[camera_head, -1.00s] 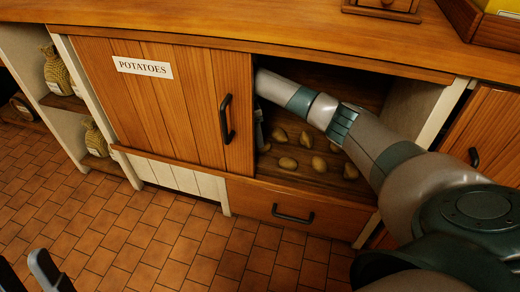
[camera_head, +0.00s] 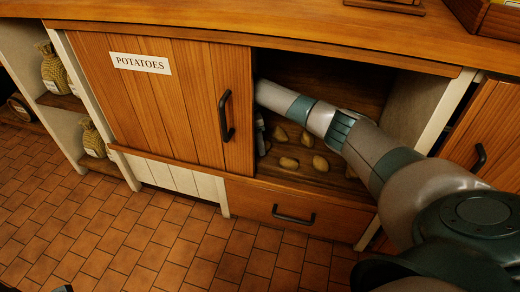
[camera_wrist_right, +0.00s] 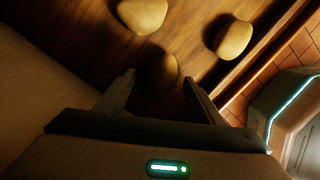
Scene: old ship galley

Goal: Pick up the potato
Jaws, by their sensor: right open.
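Several potatoes lie on the wooden floor of the open cupboard, among them one near its front (camera_head: 289,163) and one beside it (camera_head: 320,163). My right arm reaches into the cupboard; its gripper is largely hidden behind the door in the head view. In the right wrist view, my right gripper (camera_wrist_right: 158,86) is open and points at a shadowed potato (camera_wrist_right: 161,67) just beyond and between the fingertips. Two lit potatoes lie farther off, one at the top (camera_wrist_right: 143,14) and one to the right (camera_wrist_right: 234,39). Only a dark tip of my left gripper (camera_head: 64,289) shows at the bottom edge.
The sliding door labelled POTATOES (camera_head: 165,100) covers the cupboard's left part. A drawer (camera_head: 300,207) sits below the opening and the wooden counter (camera_head: 250,25) runs above it. Sacks stand on shelves at the left. The tiled floor in front (camera_head: 150,235) is clear.

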